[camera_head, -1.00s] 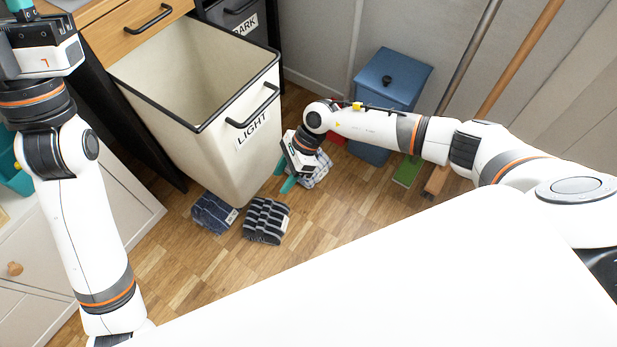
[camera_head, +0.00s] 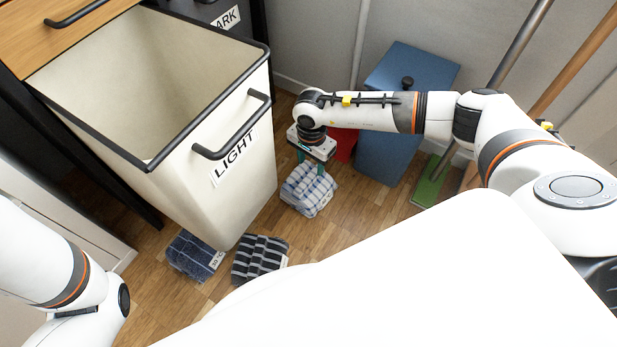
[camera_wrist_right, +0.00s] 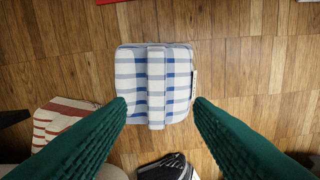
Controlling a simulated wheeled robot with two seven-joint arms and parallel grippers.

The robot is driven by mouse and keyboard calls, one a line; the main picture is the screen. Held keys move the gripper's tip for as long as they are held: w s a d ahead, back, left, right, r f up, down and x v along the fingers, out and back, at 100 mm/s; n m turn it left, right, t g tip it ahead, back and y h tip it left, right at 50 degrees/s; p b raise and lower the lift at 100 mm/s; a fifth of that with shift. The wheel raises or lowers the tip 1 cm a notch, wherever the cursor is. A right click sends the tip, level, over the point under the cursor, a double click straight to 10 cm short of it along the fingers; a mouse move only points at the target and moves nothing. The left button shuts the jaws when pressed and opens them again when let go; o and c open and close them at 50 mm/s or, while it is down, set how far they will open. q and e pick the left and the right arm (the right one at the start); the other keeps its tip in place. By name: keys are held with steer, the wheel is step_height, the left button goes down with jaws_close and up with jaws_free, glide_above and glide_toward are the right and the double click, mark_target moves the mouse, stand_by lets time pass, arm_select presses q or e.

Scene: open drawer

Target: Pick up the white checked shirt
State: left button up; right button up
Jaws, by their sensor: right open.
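The white checked shirt (camera_head: 308,190), folded with blue checks, lies on the wooden floor to the right of the LIGHT bin in the head view. In the right wrist view the shirt (camera_wrist_right: 155,85) lies beyond and between the two green fingers. My right gripper (camera_head: 311,165) is open above the shirt, pointing down; its fingertips also show in the wrist view (camera_wrist_right: 160,102). I cannot tell whether the fingers touch the cloth. My left arm shows at the lower left of the head view, but its gripper is outside the picture.
The cream LIGHT bin (camera_head: 222,185) stands left of the shirt. A navy folded garment (camera_head: 193,256) and a dark striped one (camera_head: 258,258) lie on the floor in front. A blue bin (camera_head: 395,130) and a red object (camera_head: 344,143) stand behind. A red-striped cloth (camera_wrist_right: 62,120) shows in the wrist view.

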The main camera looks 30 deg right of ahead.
mark_target(309, 178)
steer(key=f+b, duration=0.1)
steer(key=f, duration=0.1)
steer(key=f+b, duration=0.4)
steer(key=shift+w+a+f, duration=0.15)
steer(key=shift+a+f, duration=0.05)
steer(key=shift+a, duration=0.05)
steer(key=shift+r, duration=0.1)
jaws_close()
